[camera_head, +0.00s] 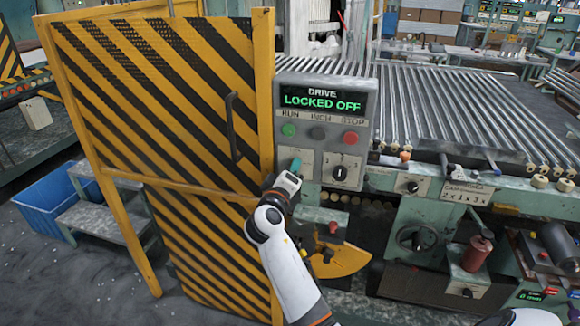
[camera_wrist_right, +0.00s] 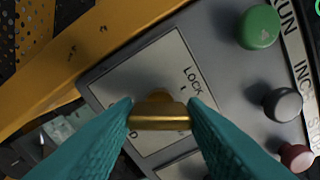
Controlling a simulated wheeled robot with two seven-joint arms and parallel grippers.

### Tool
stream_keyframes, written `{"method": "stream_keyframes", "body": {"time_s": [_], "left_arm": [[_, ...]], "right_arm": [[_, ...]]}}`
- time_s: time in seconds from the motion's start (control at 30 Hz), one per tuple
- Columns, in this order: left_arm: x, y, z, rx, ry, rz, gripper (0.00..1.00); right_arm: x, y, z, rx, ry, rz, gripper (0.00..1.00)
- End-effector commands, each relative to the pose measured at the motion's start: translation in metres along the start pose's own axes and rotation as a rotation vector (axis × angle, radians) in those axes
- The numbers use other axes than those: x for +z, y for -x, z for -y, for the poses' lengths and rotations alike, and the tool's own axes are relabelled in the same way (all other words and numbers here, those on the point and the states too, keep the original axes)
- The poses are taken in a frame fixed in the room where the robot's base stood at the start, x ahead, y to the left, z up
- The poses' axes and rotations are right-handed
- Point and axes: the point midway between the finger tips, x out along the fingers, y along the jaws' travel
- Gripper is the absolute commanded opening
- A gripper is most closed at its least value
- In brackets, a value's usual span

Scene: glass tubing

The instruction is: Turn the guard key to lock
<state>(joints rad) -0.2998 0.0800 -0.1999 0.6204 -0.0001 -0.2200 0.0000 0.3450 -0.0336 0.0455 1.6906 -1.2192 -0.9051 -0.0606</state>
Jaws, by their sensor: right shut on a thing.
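The brass guard key (camera_wrist_right: 160,111) sits at a switch plate (camera_wrist_right: 150,75) on the grey control panel (camera_head: 323,99). In the right wrist view, the word LOCK shows on the plate above and right of the key; other lettering is partly hidden. My right gripper (camera_wrist_right: 160,114) has its teal fingers closed on both sides of the key. In the head view the same gripper (camera_head: 295,166) is at the panel's lower left, hiding the key. The display (camera_head: 322,101) reads DRIVE LOCKED OFF in green. My left gripper is not in view.
A yellow-framed striped guard gate (camera_head: 190,90) with a dark handle (camera_head: 233,125) stands left of the panel. Green (camera_head: 289,130), grey (camera_head: 318,133) and red (camera_head: 350,137) buttons and a black selector (camera_head: 340,173) are close to my gripper. A roller bed (camera_head: 450,105) extends right.

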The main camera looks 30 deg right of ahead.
Motion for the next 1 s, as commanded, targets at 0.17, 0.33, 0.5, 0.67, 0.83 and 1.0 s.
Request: {"method": "stream_keyframes", "body": {"time_s": [0.17, 0.33, 0.5, 0.67, 0.83, 1.0], "left_arm": [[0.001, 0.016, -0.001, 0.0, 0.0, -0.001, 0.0], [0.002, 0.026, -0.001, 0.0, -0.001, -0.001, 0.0], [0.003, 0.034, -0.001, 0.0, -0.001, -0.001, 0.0], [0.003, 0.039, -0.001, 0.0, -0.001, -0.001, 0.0], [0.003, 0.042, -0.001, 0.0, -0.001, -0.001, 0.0], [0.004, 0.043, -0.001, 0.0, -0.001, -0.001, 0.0]], "right_arm": [[0.001, -0.001, 0.004, -0.003, 0.166, -0.002, 0.15], [0.001, -0.001, 0.005, -0.005, 0.307, -0.002, 0.15], [0.001, -0.001, 0.005, -0.005, 0.419, -0.002, 0.15], [0.001, -0.001, 0.004, -0.005, 0.493, -0.003, 0.15], [0.0, -0.002, 0.004, -0.005, 0.539, -0.003, 0.15], [0.0, -0.002, 0.003, -0.006, 0.559, -0.004, 0.15]]}}
